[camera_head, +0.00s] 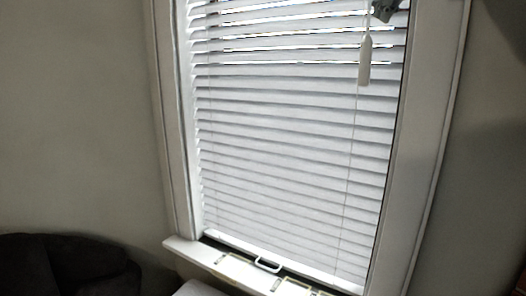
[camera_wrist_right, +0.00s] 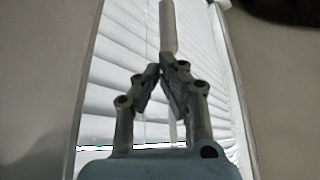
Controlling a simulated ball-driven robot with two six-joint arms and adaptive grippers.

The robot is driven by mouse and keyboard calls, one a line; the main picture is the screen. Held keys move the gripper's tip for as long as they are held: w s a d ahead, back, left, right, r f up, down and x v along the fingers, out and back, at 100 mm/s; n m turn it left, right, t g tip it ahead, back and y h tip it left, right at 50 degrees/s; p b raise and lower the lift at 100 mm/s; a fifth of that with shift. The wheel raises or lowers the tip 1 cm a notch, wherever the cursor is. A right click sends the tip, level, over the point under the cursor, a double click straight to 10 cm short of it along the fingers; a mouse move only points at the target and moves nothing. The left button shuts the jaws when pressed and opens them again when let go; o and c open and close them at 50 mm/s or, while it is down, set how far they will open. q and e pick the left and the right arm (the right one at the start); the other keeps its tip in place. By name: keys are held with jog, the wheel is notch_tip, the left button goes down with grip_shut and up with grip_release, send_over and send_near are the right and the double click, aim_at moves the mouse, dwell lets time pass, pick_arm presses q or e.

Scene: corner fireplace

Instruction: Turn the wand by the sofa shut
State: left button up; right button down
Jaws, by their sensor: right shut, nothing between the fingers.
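The white wand (camera_head: 365,61) hangs upright in front of the right part of the window blind (camera_head: 290,140). The wand's thick end also shows in the right wrist view (camera_wrist_right: 168,28), just beyond my fingertips. My right gripper (camera_head: 385,8) shows only partly at the top edge of the head view, close to the wand's upper part. In the right wrist view its fingers (camera_wrist_right: 166,72) come together, shut, with nothing held. They cover part of the wand. The slats look mostly closed, with bright gaps near the top. My left gripper is out of view.
A dark sofa (camera_head: 65,265) stands at lower left. The white window frame (camera_head: 425,130) borders the blind on the right. A sill (camera_head: 190,252) with a white handle (camera_head: 268,264) lies below. The space before the lower blind looks clear.

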jog(key=shift+r, duration=0.45)
jog(key=m+h, duration=0.3)
jog(key=m, duration=0.3)
send_near(365, 51)
jog(key=w+r, duration=0.2)
notch_tip(365, 51, down, 4)
jog(key=shift+d+f, duration=0.15)
jog(key=shift+f, duration=0.1)
jog(key=shift+f+b, duration=0.9)
jog(key=shift+f, duration=0.5)
jog(key=shift+w+r+p, duration=0.1)
jog(key=shift+w+p, duration=0.1)
jog(key=shift+p, duration=0.25)
